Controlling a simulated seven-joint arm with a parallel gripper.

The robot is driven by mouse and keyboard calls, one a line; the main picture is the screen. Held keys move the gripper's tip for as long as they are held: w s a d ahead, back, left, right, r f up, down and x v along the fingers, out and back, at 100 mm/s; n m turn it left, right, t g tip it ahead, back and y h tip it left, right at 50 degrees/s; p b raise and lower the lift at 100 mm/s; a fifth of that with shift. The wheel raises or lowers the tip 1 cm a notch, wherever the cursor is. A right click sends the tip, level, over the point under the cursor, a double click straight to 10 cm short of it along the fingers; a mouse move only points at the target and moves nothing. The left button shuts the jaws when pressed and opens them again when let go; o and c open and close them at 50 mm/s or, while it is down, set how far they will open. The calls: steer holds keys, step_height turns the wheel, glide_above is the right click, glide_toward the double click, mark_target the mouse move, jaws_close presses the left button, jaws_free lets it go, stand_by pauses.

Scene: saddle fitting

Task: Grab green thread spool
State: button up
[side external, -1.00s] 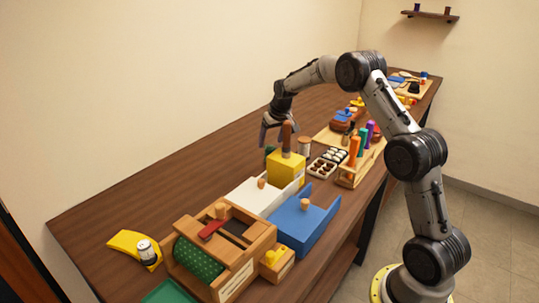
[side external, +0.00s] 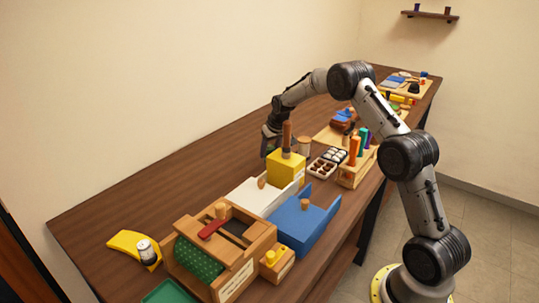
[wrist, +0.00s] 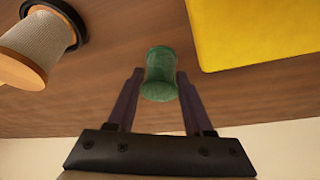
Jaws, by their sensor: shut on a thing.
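The green thread spool (wrist: 160,72) stands on the brown wooden table in the wrist view, between the two fingers of my gripper (wrist: 159,76). The fingers are shut on its sides. In the side view my gripper (side external: 268,142) is low at the table, behind the yellow box. The spool cannot be made out there, hidden by the gripper and the box.
The yellow box (side external: 286,168) is close beside my gripper, and its yellow face (wrist: 260,32) fills the wrist view's upper right. The table (side external: 170,165) is clear to the left.

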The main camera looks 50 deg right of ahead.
jaws_close()
steer(key=shift+r, duration=0.1)
